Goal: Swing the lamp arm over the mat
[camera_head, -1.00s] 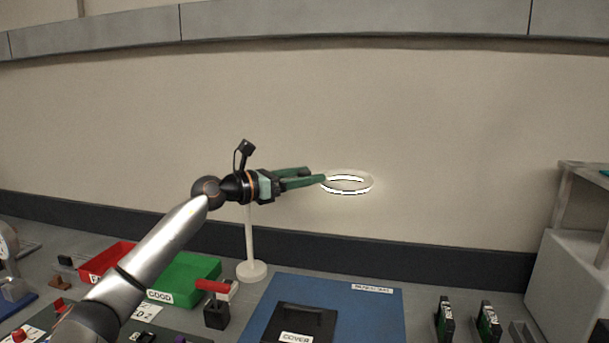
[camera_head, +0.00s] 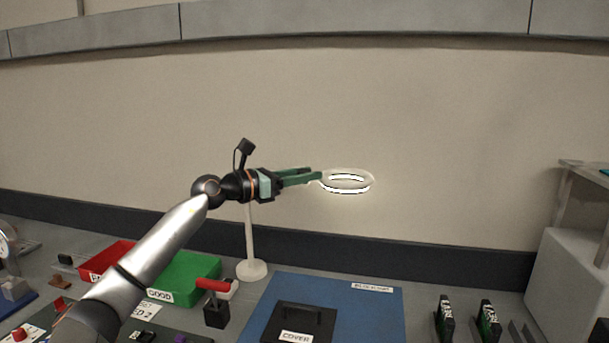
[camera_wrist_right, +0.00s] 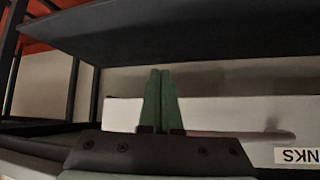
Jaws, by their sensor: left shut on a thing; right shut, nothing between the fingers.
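My left gripper (camera_head: 312,177) is shut on the lamp arm at the left side of the ring. The arm between post and ring is mostly hidden by the gripper. My right gripper (camera_wrist_right: 160,75) is shut and empty in the right wrist view, with its green fingers together. It does not show in the head view.
A black cover (camera_head: 298,325) lies on the mat. A green bin (camera_head: 190,277) and a red bin (camera_head: 108,258) stand at left. A red-handled tool (camera_head: 214,300) stands left of the mat. Labelled upright modules (camera_head: 445,318) and a grey cabinet (camera_head: 570,275) are at right.

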